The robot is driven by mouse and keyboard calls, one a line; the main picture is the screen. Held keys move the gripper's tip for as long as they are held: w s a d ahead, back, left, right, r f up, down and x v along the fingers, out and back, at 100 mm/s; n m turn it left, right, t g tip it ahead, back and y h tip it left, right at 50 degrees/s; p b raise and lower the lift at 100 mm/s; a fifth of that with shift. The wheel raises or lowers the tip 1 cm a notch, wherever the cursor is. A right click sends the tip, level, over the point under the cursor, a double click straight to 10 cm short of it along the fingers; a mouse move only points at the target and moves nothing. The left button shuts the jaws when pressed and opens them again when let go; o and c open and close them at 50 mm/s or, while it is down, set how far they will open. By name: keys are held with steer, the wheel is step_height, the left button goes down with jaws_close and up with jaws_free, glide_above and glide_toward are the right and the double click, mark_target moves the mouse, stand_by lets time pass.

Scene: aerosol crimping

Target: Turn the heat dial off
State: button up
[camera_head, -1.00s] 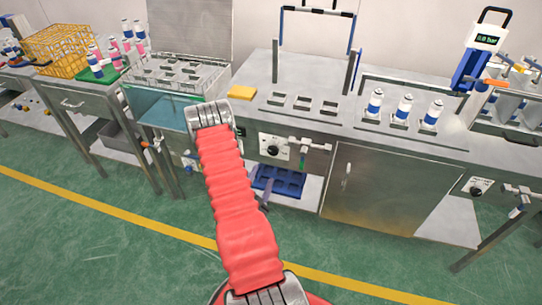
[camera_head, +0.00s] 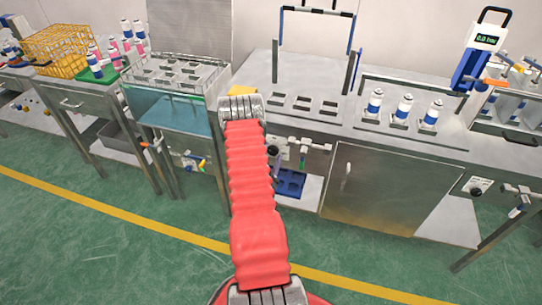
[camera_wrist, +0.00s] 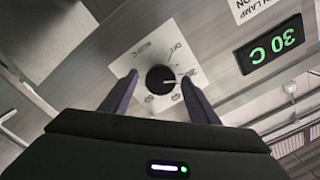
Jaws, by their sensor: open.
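The heat dial (camera_wrist: 160,79) is a round black knob on a white marked plate in the wrist view. Its white pointer line points to the right of the picture, and the word OFF is printed above and to the right of it. A display (camera_wrist: 270,45) beside it reads 30 C in green. My gripper (camera_wrist: 160,76) is open, with one dark finger on each side of the knob. I cannot tell whether the fingers touch it. In the head view my red arm hides the gripper, and a black knob (camera_head: 273,150) shows partly beside the arm.
A water bath (camera_head: 175,112) with a wire rack stands left of my arm. Several blue-and-white cans (camera_head: 404,107) stand on the bench at right. Pipe fittings (camera_head: 310,145) stick out right of the black knob. The green floor in front is clear.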

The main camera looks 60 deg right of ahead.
steer(key=shift+c, duration=0.6)
steer(key=c, duration=0.9)
steer(key=shift+a, duration=0.1)
steer(key=shift+n, duration=0.5)
steer(key=n, duration=1.1)
